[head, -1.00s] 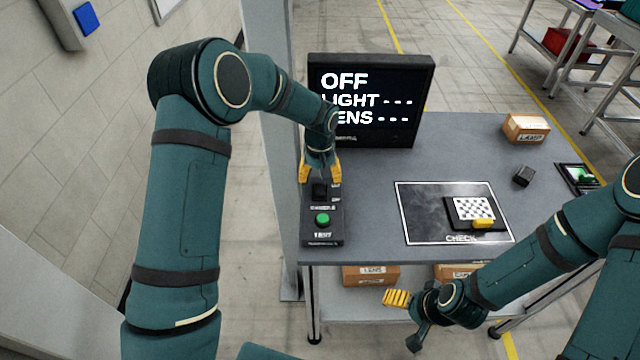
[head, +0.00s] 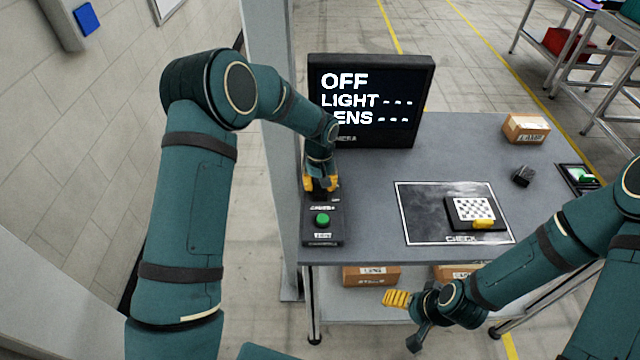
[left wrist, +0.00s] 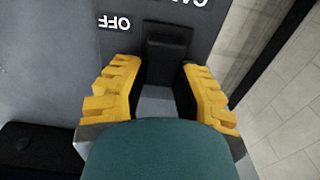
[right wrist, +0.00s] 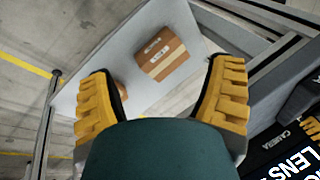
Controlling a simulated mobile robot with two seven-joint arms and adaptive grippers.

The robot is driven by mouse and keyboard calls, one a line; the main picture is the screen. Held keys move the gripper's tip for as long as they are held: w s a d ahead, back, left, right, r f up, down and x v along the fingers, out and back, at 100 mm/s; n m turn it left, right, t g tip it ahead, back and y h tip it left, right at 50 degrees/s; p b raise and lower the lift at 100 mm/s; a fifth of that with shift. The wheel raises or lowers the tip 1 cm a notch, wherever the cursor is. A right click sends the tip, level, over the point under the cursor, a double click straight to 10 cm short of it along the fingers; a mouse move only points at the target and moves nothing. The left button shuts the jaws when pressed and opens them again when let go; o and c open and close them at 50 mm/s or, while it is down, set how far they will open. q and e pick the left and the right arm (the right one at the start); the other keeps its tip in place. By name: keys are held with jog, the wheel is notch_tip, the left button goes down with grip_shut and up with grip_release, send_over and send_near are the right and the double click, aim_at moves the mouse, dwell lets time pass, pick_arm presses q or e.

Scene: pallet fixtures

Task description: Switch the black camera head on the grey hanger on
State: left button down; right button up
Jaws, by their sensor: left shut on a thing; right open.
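The black control box (head: 322,237) stands at the table's left front corner, with a green button (head: 322,220) on top. Its black switch (left wrist: 167,45) shows between my fingers in the left wrist view, beside an OFF label (left wrist: 115,22). My left gripper (head: 320,184) is over the box's far end, shut on the switch and hiding it in the head view. The monitor (head: 372,100) reads OFF, with dashes after LIGHT and LENS. I cannot make out the camera head or its grey hanger. My right gripper (right wrist: 163,92) is open and empty, before the table's front edge.
A checkered plate with a yellow tab (head: 474,211) lies on the framed dark CHECK mat (head: 425,220). A small black block (head: 523,176), a cardboard box (head: 526,129) and a tray with a green item (head: 578,178) are at right. Boxes (head: 371,276) sit on the lower shelf.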

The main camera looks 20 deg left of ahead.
pick_arm(q)
jog(key=t+b, duration=0.1)
jog(key=b, duration=0.2)
jog(key=t+b, duration=0.1)
jog(key=b, duration=0.2)
jog(key=t+y+b, duration=0.1)
jog(key=b, duration=0.3)
jog(key=shift+s+d+f+t, duration=0.1)
jog(key=shift+s+t, duration=0.15)
jog(key=shift+t, duration=0.15)
jog(key=shift+s+t+b, duration=0.1)
jog(key=shift+t+b, duration=0.2)
jog(key=shift+b, duration=0.45)
jog(key=shift+r, duration=0.2)
pick_arm(e)
notch_tip(320, 180, down, 12)
jog(key=s, duration=0.2)
jog(key=shift+a+g, duration=0.25)
jog(key=shift+g, duration=0.05)
jog(key=shift+r, duration=0.1)
pick_arm(q)
jog(key=c, duration=0.7)
grip_release()
jog(key=shift+o, duration=0.2)
jog(key=shift+r, duration=0.1)
jog(key=v, duration=1.2)
jog(key=shift+d, duration=0.1)
